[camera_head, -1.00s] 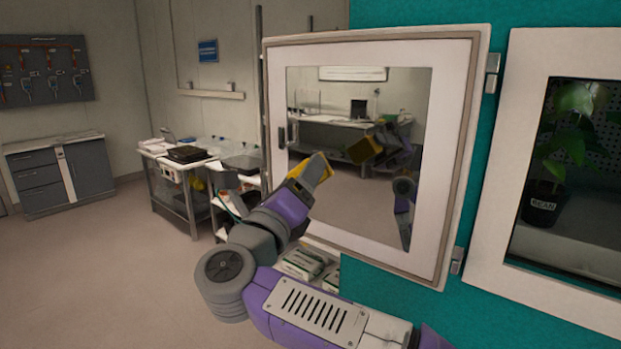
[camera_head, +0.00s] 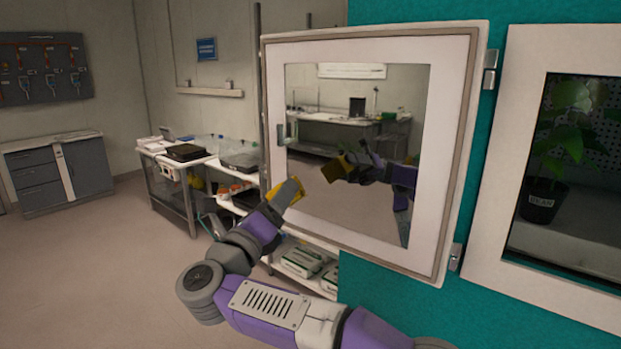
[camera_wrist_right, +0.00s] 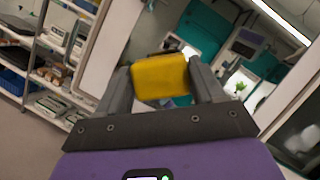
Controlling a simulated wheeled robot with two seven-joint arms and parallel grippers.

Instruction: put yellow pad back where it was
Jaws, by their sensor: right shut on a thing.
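The yellow pad (camera_wrist_right: 160,77) is between the two fingers of my right gripper (camera_wrist_right: 158,84) in the right wrist view, and the gripper is shut on it. In the head view the right gripper (camera_head: 285,192) and the pad (camera_head: 274,192) are in front of the lower left part of a chamber door (camera_head: 374,268). The door's glass shows a reflection of the arm and pad. I cannot tell the exact gap between pad and door. My left gripper is not in view.
A teal chamber wall (camera_head: 385,310) with a second window holding a potted plant (camera_head: 540,200) is at the right. A shelf (camera_head: 310,281) with boxes stands behind the arm, below the door. A bench (camera_head: 160,150) with trays is farther left. The floor at the left is clear.

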